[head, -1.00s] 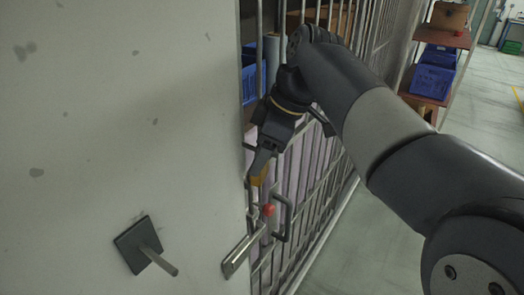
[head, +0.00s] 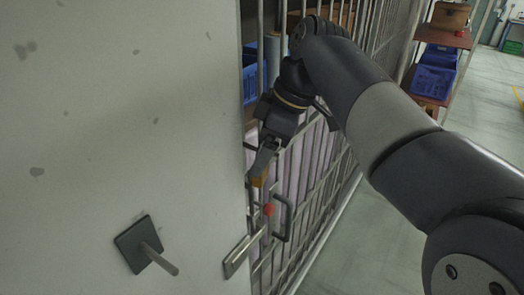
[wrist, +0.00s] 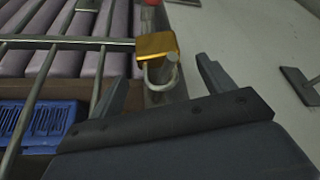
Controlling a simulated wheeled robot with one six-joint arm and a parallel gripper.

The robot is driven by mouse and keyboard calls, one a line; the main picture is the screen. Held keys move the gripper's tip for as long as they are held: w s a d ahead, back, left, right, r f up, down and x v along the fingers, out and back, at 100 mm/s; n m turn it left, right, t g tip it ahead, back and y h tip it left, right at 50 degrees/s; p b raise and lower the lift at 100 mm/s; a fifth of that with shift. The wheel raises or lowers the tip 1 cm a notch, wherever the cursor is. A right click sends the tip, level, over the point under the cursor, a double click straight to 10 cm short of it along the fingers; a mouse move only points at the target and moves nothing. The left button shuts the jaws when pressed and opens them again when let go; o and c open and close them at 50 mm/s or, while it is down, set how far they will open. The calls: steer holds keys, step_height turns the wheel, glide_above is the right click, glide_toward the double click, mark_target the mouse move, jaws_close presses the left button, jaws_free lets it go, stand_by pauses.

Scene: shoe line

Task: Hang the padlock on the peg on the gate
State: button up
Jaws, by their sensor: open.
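The gold padlock (wrist: 157,45) is in front of my gripper in the wrist view, with its shackle around the grey peg (wrist: 170,65). In the head view the padlock (head: 258,181) is small, just below my fingertips beside the gate's edge. My gripper (wrist: 159,69) is open, with one finger on either side of the shackle and peg and a visible gap to each. In the head view my gripper (head: 260,164) points down at the padlock. The peg is hidden there. The barred gate (head: 305,185) stands behind.
A red knob (head: 268,209), a pull handle (head: 284,219) and a latch bar (head: 243,255) sit below the padlock. A square plate with a rod (head: 140,243) juts from the white wall (head: 110,120) at left. Blue crates stand behind the bars; open floor is at right.

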steer(key=v, duration=0.9)
steer(key=shift+d+r, duration=0.15)
steer(key=shift+r, duration=0.15)
steer(key=shift+f, duration=0.1)
steer(key=x, duration=1)
steer(key=shift+f, duration=0.25)
steer(key=shift+s+d+r, duration=0.35)
steer(key=shift+s+r, duration=0.05)
steer(key=shift+w+a, duration=0.1)
